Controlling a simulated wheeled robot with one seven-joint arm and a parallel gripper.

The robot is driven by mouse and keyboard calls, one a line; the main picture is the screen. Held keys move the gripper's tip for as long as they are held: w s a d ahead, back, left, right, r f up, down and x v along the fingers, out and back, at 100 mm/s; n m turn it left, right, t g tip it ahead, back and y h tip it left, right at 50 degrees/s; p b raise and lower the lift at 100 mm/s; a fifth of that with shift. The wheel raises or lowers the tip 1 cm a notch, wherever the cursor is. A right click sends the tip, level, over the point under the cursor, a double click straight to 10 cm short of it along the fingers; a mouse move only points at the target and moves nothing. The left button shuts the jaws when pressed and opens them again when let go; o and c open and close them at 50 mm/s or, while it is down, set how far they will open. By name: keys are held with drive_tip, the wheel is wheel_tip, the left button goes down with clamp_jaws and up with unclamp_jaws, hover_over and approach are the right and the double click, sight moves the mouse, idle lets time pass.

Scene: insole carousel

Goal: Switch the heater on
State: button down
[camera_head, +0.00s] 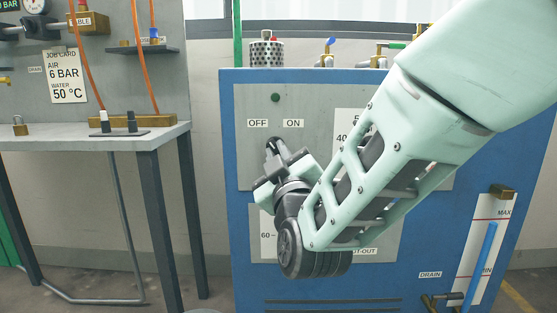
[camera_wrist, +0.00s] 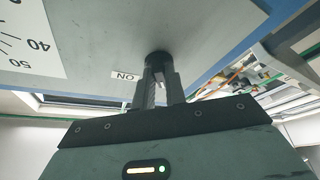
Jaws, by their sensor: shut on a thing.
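The heater is a blue cabinet (camera_head: 235,100) with a grey front panel. The panel carries an OFF label (camera_head: 257,123), an ON label (camera_head: 293,123) and a dark green lamp (camera_head: 275,97) above them. A black switch (camera_head: 271,146) sits just below and between the labels. My gripper (camera_head: 279,158) is at this switch, with its fingers shut on it. In the wrist view the switch's round black base (camera_wrist: 158,57) meets the panel between my fingertips (camera_wrist: 160,75). The ON label (camera_wrist: 125,76) appears upside down beside them. The fingers hide most of the switch, so its exact setting is unclear.
My arm covers much of the panel's right side and its dials. A sight gauge (camera_head: 484,250) and DRAIN valve (camera_head: 440,300) are at lower right. Valves and a perforated cylinder (camera_head: 266,52) stand on top. A workbench (camera_head: 90,140) stands left, with a floor gap between.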

drive_tip(key=shift+a+m+g+h+b, duration=0.2)
drive_tip(key=shift+m+h+b, duration=1.4)
drive_tip(key=shift+m, duration=2.25)
drive_tip(key=shift+a+m+g+h+b, duration=0.2)
drive_tip(key=shift+m+h+b, duration=1.4)
drive_tip(key=shift+m, duration=2.3)
drive_tip(key=shift+a+m+g+h+b, duration=0.2)
drive_tip(key=shift+m+h+b, duration=0.65)
drive_tip(key=shift+m+h, duration=2.25)
drive_tip(key=shift+m+y, duration=0.7)
drive_tip(key=shift+m, duration=0.25)
drive_tip(key=c, duration=1.4)
unclamp_jaws()
drive_tip(key=shift+c, duration=0.2)
drive_tip(key=p+v, duration=0.5)
drive_tip(key=v, duration=1.2)
drive_tip(key=shift+s, duration=0.2)
